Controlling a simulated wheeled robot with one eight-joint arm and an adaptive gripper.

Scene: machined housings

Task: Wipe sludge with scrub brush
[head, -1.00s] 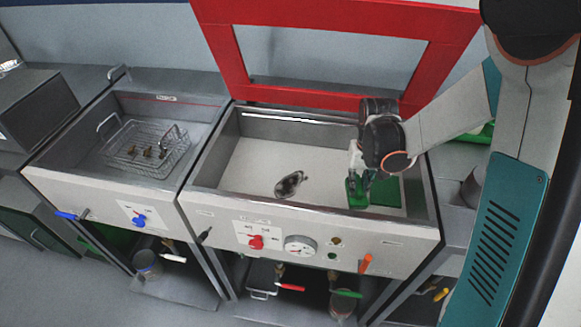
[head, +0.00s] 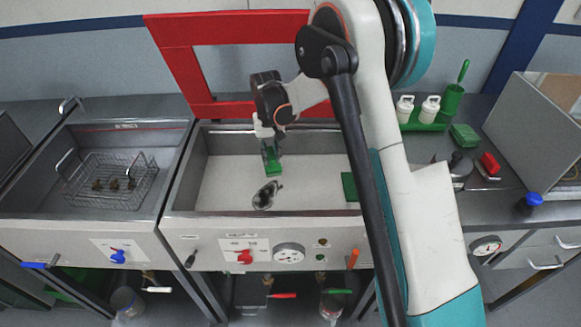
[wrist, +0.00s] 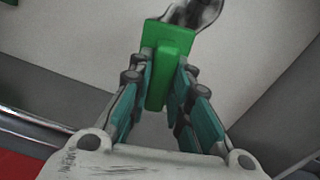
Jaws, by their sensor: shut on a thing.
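My gripper (head: 266,140) is shut on the green scrub brush (head: 271,161) inside the middle basin (head: 222,178). The brush head points down toward the basin floor; whether it touches the floor I cannot tell. In the wrist view the brush (wrist: 166,50) sits between the two fingers of my gripper (wrist: 160,85).
A red frame (head: 185,60) stands behind the basin. A green pad (head: 350,186) lies at the basin's right, partly behind my arm. The left basin holds a wire basket (head: 110,180) with small parts. White bottles (head: 404,108) and a green block (head: 464,135) stand on the right counter.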

